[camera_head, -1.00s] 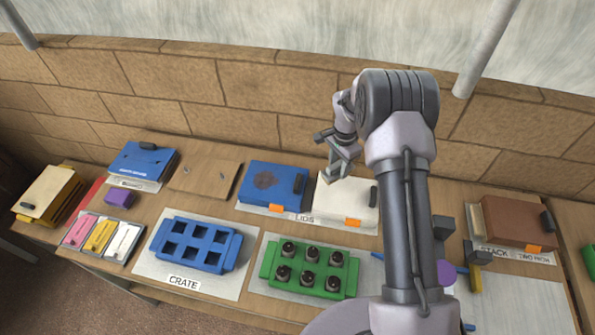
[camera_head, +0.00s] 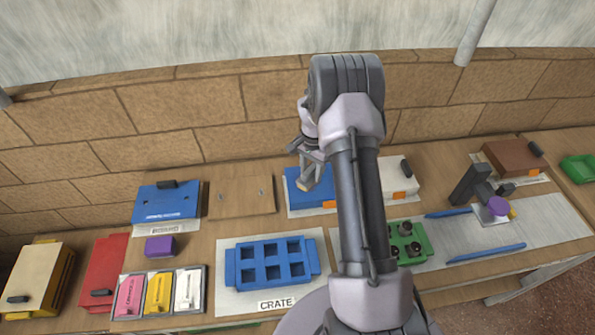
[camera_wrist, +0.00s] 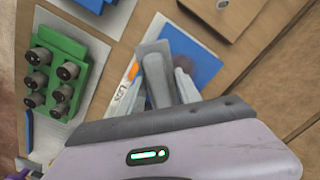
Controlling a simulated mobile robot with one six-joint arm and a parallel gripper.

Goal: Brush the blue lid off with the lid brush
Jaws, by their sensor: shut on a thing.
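The blue lid (camera_head: 298,199) lies flat on the white sheet marked LIDS, at the back of the table. My gripper and arm hide part of it. In the wrist view its blue face (camera_wrist: 196,45) shows behind my fingers; I cannot make out the dark patch there. My gripper (camera_head: 312,170) is shut on the lid brush (camera_head: 303,187), whose pale end hangs over the blue lid. I cannot tell whether it touches. In the wrist view the grey brush (camera_wrist: 154,62) sits between my fingers (camera_wrist: 163,82).
A white lid (camera_head: 398,178) lies right of the blue one. A green crate (camera_head: 418,232) with dark-topped plugs and a blue crate (camera_head: 243,270) stand in front. A wooden board (camera_head: 240,203) and a blue box (camera_head: 167,207) lie to the left.

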